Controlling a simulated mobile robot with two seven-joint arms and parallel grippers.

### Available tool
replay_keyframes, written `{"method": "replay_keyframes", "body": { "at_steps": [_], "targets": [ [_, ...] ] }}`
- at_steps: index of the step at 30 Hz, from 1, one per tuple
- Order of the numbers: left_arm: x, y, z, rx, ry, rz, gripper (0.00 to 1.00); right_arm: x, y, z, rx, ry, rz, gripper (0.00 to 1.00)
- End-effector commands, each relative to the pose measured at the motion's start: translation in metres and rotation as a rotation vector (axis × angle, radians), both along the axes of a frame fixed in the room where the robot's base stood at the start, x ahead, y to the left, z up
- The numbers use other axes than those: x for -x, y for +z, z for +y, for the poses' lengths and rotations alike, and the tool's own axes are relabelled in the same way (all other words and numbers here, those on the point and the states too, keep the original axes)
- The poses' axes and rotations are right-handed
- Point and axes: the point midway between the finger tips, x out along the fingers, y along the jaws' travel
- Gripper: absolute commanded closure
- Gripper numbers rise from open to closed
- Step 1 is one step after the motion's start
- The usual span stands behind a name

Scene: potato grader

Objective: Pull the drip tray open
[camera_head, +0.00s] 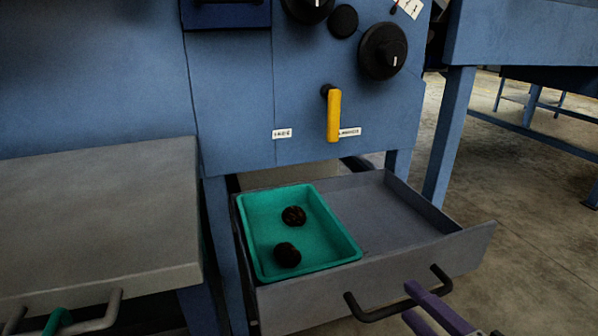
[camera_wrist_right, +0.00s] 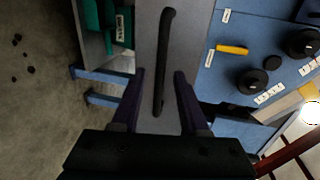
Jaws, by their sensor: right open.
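The drip tray is a grey metal drawer (camera_head: 395,215) under the blue machine, standing out from it with its inside showing. Its black bar handle (camera_head: 375,312) is on the front panel and also shows in the right wrist view (camera_wrist_right: 166,50). My right gripper (camera_head: 409,301) has purple fingers and is open at the handle. In the right wrist view the handle bar lies between the spread fingers (camera_wrist_right: 159,73), with gaps on both sides. My left gripper is not seen.
A teal tray (camera_head: 330,228) with two dark lumps (camera_head: 293,216) sits in the drawer's left part. A grey bench (camera_head: 110,210) stands close on the left, with a bar handle and a teal piece (camera_head: 57,321). A yellow lever (camera_head: 333,115) is above. Floor is clear at right.

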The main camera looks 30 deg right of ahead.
Motion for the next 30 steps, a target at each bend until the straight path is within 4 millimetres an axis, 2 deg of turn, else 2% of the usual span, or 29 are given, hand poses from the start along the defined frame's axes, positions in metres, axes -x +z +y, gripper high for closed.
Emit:
{"method": "replay_keyframes", "body": {
  "at_steps": [1,6,12,30],
  "targets": [
    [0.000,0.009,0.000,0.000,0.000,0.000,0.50,0.012,0.006,0.003,-0.002,0.000,0.007,0.56],
    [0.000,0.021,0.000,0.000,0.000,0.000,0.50,0.045,0.013,0.011,-0.002,0.000,0.005,0.56],
    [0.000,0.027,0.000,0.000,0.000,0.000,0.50,0.069,0.016,0.017,-0.001,-0.001,0.002,0.56],
    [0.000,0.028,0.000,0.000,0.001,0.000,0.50,0.073,0.017,0.018,-0.001,0.000,0.000,0.56]
  ]
}}
